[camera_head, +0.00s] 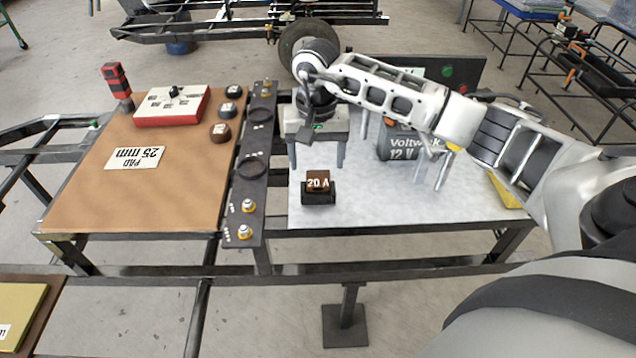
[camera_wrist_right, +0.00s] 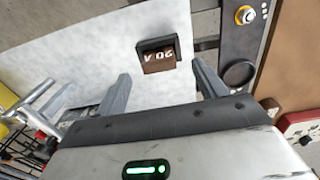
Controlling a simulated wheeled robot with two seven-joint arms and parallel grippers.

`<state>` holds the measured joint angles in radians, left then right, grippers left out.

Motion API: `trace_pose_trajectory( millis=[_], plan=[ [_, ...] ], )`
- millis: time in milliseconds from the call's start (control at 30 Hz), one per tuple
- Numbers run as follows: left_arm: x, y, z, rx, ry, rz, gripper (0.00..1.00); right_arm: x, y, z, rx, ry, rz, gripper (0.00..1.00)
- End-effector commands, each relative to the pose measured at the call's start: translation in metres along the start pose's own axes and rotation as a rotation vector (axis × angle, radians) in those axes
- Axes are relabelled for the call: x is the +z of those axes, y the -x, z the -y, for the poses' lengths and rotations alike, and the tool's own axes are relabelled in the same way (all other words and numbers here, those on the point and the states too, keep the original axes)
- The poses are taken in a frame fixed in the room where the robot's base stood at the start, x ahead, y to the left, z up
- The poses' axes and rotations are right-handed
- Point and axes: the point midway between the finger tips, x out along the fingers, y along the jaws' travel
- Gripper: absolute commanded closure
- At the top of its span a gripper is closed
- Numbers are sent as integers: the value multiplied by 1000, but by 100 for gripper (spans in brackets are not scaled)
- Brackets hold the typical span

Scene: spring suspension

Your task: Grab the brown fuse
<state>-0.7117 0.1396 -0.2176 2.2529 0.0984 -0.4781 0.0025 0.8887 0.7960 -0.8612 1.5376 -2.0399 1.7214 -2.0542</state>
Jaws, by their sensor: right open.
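The brown fuse (camera_head: 318,183), marked "20 A", sits in a small black holder (camera_head: 319,199) on the light grey tabletop. In the right wrist view the fuse (camera_wrist_right: 159,62) shows beyond the fingertips, in its dark holder (camera_wrist_right: 155,44). My right gripper (camera_head: 317,166) is open and empty, its fingers pointing down. In the head view it stands above and behind the fuse. In the right wrist view the fuse lies between the lines of the two fingers, apart from both. My left gripper is not in view.
A dark rail (camera_head: 250,185) with rings and yellow-based fittings runs left of the fuse. A 12 V battery (camera_head: 397,147) stands to the right, partly behind my arm. Left is a brown table (camera_head: 190,185) with a red-and-white box (camera_head: 172,106). Tabletop around the holder is clear.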

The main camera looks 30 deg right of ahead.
Motion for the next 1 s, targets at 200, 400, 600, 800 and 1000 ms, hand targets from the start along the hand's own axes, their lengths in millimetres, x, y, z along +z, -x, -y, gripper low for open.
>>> trace_pose_trajectory(
  millis=[200,400,600,800,1000],
  plan=[
    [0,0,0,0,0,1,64,-1,-19,-2,0,-3,4,29],
    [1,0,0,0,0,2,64,-4,-48,-2,-1,-1,3,29],
    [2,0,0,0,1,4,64,-4,-56,-2,-2,0,0,29],
    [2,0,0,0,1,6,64,-4,-56,-2,-1,0,0,46],
    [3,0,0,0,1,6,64,-4,-55,-2,-1,-1,0,77]
  ],
)
